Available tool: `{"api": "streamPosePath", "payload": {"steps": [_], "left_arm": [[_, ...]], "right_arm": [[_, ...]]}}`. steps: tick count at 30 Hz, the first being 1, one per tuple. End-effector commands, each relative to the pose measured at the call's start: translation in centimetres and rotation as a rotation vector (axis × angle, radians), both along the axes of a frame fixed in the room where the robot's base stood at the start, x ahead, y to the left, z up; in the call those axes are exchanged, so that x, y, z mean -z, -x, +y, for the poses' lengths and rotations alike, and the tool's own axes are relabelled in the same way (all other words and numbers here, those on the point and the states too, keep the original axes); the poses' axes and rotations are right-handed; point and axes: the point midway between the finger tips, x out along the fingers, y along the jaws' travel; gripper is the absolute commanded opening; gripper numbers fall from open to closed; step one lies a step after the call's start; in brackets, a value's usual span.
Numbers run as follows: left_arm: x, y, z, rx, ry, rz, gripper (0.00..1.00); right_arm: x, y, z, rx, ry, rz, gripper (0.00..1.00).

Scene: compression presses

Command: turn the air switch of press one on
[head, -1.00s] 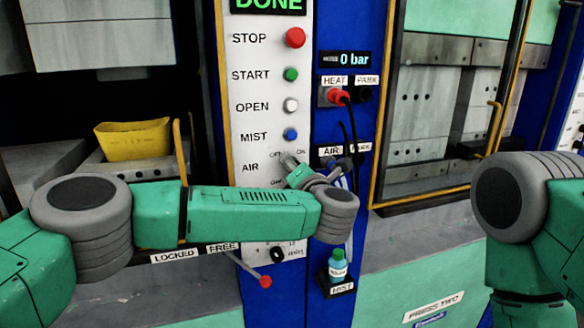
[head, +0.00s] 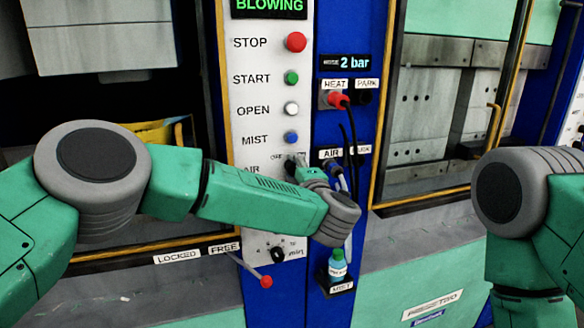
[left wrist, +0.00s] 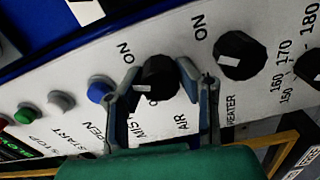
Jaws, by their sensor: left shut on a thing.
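The press panel (head: 262,105) faces me, with the AIR row below MIST, partly hidden by my left arm in the head view. The black air switch knob (left wrist: 157,78) sits between the two fingers of my left gripper (left wrist: 164,90) in the left wrist view, with the fingers closed on its sides. Its white mark shows, and an ON label is printed near it. In the head view my left gripper (head: 294,163) is at the AIR row, mostly hidden by its own wrist. The display (head: 268,6) reads BLOWING and the gauge (head: 345,63) reads 2 bar. My right gripper is out of view.
The heater knob (left wrist: 240,55) is close beside the air knob. The red (head: 295,42), green, white and blue buttons are above. A red-tipped lever (head: 265,281) and a bottle (head: 338,263) are below.

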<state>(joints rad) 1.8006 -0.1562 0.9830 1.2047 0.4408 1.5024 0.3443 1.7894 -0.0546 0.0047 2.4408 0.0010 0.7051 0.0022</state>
Motion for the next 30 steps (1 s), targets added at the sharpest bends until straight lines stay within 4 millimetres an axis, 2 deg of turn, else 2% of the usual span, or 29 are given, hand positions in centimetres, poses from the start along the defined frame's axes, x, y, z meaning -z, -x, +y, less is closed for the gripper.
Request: {"api": "streamPosePath", "payload": {"steps": [1, 10, 26, 27, 28, 30], "left_arm": [[0.18, 0.21, -0.52, 0.012, -0.025, 0.013, 0.00], [0.49, 0.25, -0.56, 0.013, -0.125, 0.049, 0.00], [0.85, 0.30, -0.61, 0.015, -0.144, 0.062, 0.00], [0.87, 0.30, -0.61, 0.016, -0.144, 0.062, 0.43], [0.87, 0.30, -0.60, 0.015, -0.144, 0.062, 0.49], [0.73, 0.26, -0.49, 0.012, -0.144, 0.059, 0.49]], "right_arm": [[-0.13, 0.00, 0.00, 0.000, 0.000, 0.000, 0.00], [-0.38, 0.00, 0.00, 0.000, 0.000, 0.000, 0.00], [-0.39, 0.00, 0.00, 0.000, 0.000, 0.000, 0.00], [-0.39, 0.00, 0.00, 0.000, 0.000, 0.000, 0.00], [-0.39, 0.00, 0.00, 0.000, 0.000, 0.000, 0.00], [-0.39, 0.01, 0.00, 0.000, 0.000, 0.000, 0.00]]}}
